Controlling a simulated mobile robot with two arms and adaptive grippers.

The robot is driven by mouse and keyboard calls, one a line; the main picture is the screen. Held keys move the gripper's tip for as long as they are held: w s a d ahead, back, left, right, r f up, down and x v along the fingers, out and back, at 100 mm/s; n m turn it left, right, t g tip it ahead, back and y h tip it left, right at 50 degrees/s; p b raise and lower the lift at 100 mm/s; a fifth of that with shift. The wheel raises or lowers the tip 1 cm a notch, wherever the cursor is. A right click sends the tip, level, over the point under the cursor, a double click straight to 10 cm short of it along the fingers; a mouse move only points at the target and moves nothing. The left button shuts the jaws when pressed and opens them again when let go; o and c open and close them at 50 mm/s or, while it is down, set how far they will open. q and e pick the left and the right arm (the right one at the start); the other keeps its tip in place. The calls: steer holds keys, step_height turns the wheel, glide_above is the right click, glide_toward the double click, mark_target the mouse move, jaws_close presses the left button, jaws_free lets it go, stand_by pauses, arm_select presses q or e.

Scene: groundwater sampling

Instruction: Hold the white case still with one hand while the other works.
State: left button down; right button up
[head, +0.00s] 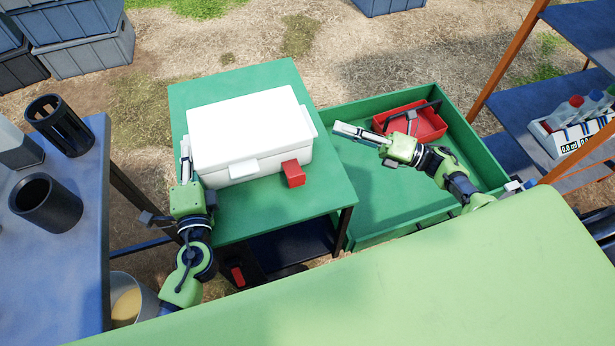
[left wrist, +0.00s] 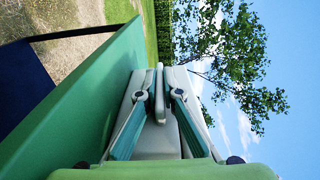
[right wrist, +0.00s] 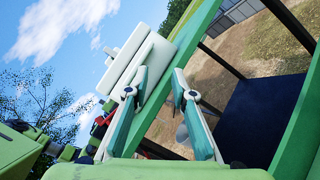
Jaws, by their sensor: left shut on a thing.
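The white case (head: 250,125) sits with its lid closed on the green table (head: 270,215). A white latch (head: 243,168) is on its front, and a red block (head: 293,174) is at its front right corner. My left gripper (head: 185,150) is at the case's left side. In the left wrist view its fingers (left wrist: 160,82) are shut on a thin white part of the case, seemingly a side handle. My right gripper (head: 345,131) is open and empty, to the right of the case and apart from it. The case also shows beyond its fingers in the right wrist view (right wrist: 138,58).
A green tray-like bench (head: 365,205) right of the table holds a red toolbox (head: 425,122). A blue table (head: 85,210) with dark cylinders (head: 46,203) stands at left. A shelf at right bears a rack of bottles (head: 570,125). Grey crates (head: 90,55) are at the back left.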

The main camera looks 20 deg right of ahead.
steer(key=s+a+r+n+g+y, duration=0.25)
steer(key=s+n+g, duration=0.2)
steer(key=n, duration=0.25)
steer(key=n+g, duration=0.7)
steer(key=n, duration=0.2)
glide_toward(307, 188)
step_height(307, 188, up, 4)
steer(key=d, duration=0.2)
steer(key=shift+h, duration=0.35)
steer(key=a, duration=1.2)
jaws_close()
